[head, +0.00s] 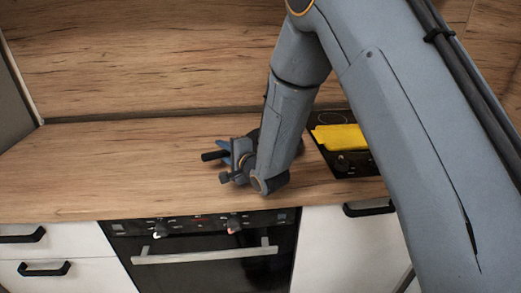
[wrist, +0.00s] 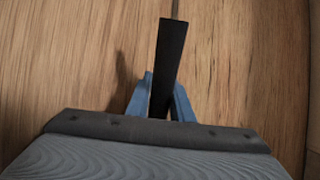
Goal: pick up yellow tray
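The yellow tray (head: 340,137) shows at the right of the head view, on or just above a black hob, with its right part hidden behind my arm. My gripper (head: 220,158) is left of the tray, well apart from it, over the wooden worktop and pointing left. In the wrist view, the gripper's blue fingers (wrist: 162,100) flank a long dark bar. I cannot tell whether this bar is part of the gripper or something between the fingers. The tray is not in the wrist view.
The black hob (head: 347,164) is set in the worktop (head: 100,170), which is bare on the left. A wooden splashback (head: 150,60) rises behind. An oven (head: 205,255) with knobs and a bar handle is below the front edge, between white cabinets with black handles (head: 44,268).

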